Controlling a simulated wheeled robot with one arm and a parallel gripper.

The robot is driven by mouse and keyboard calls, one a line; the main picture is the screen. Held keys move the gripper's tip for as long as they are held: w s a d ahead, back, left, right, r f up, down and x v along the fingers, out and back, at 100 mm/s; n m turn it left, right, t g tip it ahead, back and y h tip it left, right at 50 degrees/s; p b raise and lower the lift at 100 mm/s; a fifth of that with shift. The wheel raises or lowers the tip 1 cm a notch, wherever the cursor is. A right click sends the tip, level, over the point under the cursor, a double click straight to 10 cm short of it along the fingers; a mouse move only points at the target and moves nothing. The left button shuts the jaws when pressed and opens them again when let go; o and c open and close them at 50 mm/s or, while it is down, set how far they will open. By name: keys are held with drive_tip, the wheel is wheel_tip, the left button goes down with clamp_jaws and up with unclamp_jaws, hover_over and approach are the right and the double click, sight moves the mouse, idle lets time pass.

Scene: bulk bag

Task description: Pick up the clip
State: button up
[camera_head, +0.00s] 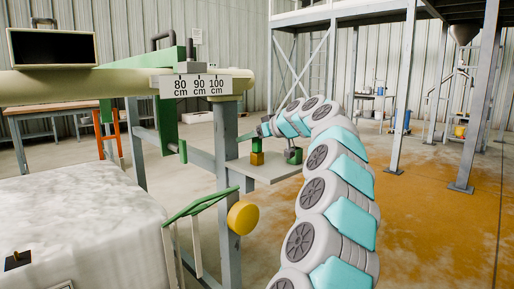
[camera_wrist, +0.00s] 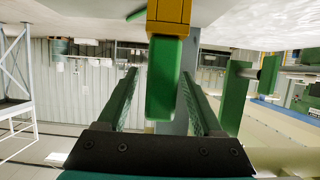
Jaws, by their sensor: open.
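A green upright piece, which I take for the clip (camera_wrist: 162,85), stands on a yellow block (camera_wrist: 170,12) in the wrist view, where the scene appears upside down. My gripper (camera_wrist: 159,74) is open, with one green finger on each side of the green piece. A gap shows on both sides, and no contact is visible. In the head view, the green piece (camera_head: 257,144) and its orange-yellow block (camera_head: 257,159) are small, on a grey shelf (camera_head: 275,172). My gripper (camera_head: 250,136) reaches it from the right and is too small there to show its fingers clearly.
A grey post (camera_head: 228,180) stands left of the shelf. A dark rounded item (camera_head: 293,155) sits on the shelf to the right. A beam with a measuring plate (camera_head: 192,85) hangs above, left. A white bulk bag (camera_head: 85,225) fills the lower left.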

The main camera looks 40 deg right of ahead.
clamp_jaws()
idle(0.5)
